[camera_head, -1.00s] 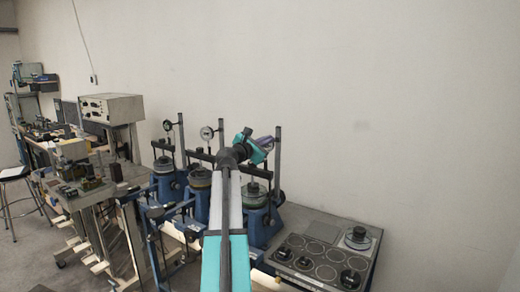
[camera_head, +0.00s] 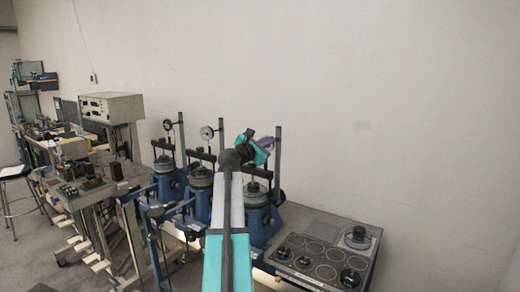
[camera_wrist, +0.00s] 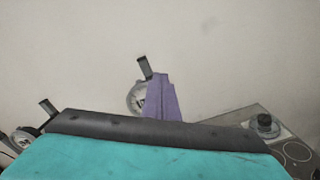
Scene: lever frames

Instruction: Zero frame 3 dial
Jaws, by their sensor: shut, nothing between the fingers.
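Three blue lever frames stand in a row on the bench; the right one (camera_head: 258,222) is partly behind my arm. A white round dial (camera_wrist: 135,97) shows in the wrist view, its right side covered by my purple fingers; it looks like the right frame's dial. In the head view that dial is hidden behind my gripper (camera_head: 271,142). My gripper (camera_wrist: 158,77) is shut and empty, its fingers overlapping the dial in the picture. I cannot tell whether they touch it. The middle frame's dial (camera_head: 207,132) and the left frame's dark dial (camera_head: 167,125) are in plain view.
Upright posts (camera_head: 278,155) rise beside the dials, close to the wall. A grey table (camera_head: 318,226) with round black weights (camera_head: 357,237) stands at the right. A grey instrument box (camera_head: 111,107) stands at the left. The space above the right table is clear.

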